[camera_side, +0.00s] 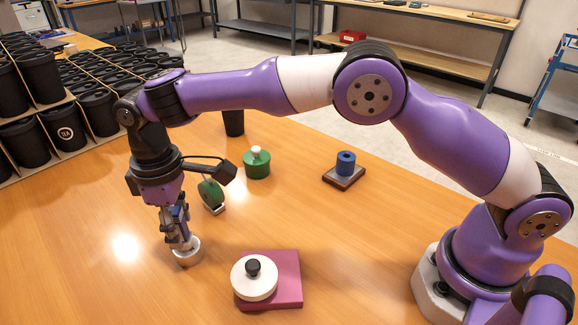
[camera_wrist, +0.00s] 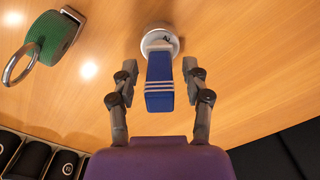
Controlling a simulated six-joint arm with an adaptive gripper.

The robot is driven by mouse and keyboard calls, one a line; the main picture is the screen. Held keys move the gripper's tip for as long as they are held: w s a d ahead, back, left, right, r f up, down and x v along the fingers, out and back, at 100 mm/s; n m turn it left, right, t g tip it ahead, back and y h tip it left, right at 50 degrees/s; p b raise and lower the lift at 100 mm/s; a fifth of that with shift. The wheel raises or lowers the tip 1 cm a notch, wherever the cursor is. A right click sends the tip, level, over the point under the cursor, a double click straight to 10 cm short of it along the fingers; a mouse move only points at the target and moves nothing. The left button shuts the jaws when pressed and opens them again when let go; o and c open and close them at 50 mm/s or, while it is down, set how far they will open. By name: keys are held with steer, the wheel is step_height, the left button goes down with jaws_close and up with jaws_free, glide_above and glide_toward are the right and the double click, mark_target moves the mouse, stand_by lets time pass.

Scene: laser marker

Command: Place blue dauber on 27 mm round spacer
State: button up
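The blue dauber, a blue block with white stripes (camera_wrist: 160,85), stands upright in the wrist view with its far end at the silver round spacer (camera_wrist: 152,40). It appears to rest on the spacer, but the contact is partly hidden. The spacer also shows on the table in the side view (camera_side: 187,257). My gripper (camera_wrist: 159,66) is open, with one finger on each side of the dauber and a visible gap on both sides. In the side view my gripper (camera_side: 178,235) points down just above the spacer and mostly hides the dauber.
A green disc-shaped thing with a metal ring (camera_wrist: 45,38) lies close by. A green pot with white knob (camera_side: 257,164), a blue cylinder on a brown block (camera_side: 346,162) and a white disc on a magenta block (camera_side: 254,284) stand around. Black cups (camera_side: 40,75) fill the left.

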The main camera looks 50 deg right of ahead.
step_height(320, 180, up, 8)
steer(key=shift+f, duration=0.15)
steer(key=s+d+r+m+t, duration=0.2)
steer(key=d+r+m, duration=0.1)
steer(key=d+r, duration=0.5)
steer(key=s+d+f+m+t, duration=0.3)
steer(key=s+d+m, duration=0.3)
steer(key=s+d, duration=0.9)
steer(key=shift+s+d+f+t, duration=0.25)
steer(key=shift+s+f+t, duration=0.1)
steer(key=shift+f, duration=0.3)
